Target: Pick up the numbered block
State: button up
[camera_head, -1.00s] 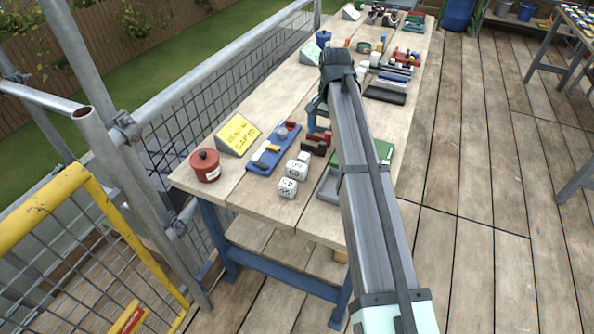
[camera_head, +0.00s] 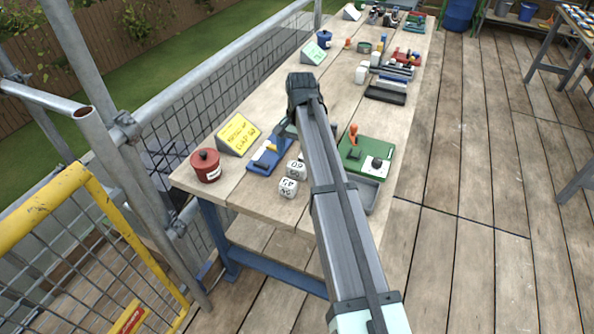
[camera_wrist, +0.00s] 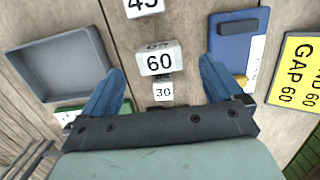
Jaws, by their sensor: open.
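White numbered blocks stand in a row on the wooden bench. In the wrist view the block marked 60 (camera_wrist: 159,60) lies between and ahead of my fingers. The block marked 45 (camera_wrist: 145,7) is cut off at the top edge, and a small piece marked 30 (camera_wrist: 163,92) shows nearer my gripper's palm. In the head view the 60 block (camera_head: 296,169) is beside my arm, with the 45 block (camera_head: 288,187) in front. My gripper (camera_wrist: 162,66) is open, with blue fingers apart and nothing held. My arm mostly hides it in the head view.
A yellow sign (camera_wrist: 297,70) reading GAP 60 and a blue board (camera_wrist: 238,45) lie right of the blocks in the wrist view. A grey tray (camera_wrist: 62,62) is left. A red pot (camera_head: 206,165) stands at the bench corner; a green board (camera_head: 368,156) lies right of my arm.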

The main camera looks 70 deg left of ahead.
aim_at(297, 165)
jog(key=shift+d+f, duration=0.15)
jog(key=shift+f, duration=2.65)
jog(key=shift+s, duration=0.1)
jog(key=c, duration=1.1)
